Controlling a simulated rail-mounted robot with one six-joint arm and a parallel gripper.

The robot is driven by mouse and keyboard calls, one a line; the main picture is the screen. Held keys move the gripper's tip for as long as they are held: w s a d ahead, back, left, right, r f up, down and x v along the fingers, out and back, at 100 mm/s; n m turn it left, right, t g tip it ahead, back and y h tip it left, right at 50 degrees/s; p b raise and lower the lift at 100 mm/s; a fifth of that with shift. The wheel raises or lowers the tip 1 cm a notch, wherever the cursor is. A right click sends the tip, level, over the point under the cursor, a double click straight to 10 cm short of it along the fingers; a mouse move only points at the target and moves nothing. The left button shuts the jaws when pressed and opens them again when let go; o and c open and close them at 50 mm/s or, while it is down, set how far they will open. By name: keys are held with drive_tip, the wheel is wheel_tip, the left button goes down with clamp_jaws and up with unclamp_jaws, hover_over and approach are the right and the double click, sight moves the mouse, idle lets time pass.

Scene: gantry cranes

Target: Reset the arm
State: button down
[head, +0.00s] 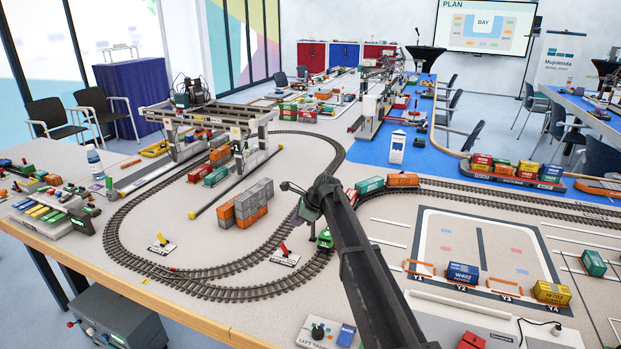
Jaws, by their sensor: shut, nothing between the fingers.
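My dark arm reaches up from the bottom of the head view over the layout. My gripper (290,187) is at its far end, pointing left, above the ground inside the track loop. It is small in the picture. It is shut and nothing shows in it. A green locomotive (324,238) stands on the track just below the end of my arm, partly hidden by it.
A gantry crane (197,117) spans containers at left. Stacked grey and orange containers (250,203) stand inside the looped track (180,271). Switch levers (285,254) stand near the loop. At right is a marked yard (480,240) with blue and yellow containers.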

drive_tip(key=s+d+n+h, duration=0.2)
drive_tip(key=s+d+n, duration=0.4)
drive_tip(key=s, duration=0.7)
drive_tip(key=s+d+f+n+g+h+p, duration=0.1)
drive_tip(key=s+d+n+h, duration=0.1)
drive_tip(key=s+d+n, duration=0.4)
drive_tip(key=s+d+n+g+h, duration=0.1)
drive_tip(key=s+d+n, duration=0.5)
drive_tip(key=s+d, duration=0.8)
drive_tip(key=s+h, duration=0.1)
drive_tip(key=s, duration=0.7)
drive_tip(key=shift+f+h, duration=0.25)
drive_tip(key=shift+h, duration=0.05)
drive_tip(key=c, duration=1.8)
unclamp_jaws()
drive_tip(key=shift+c, duration=0.2)
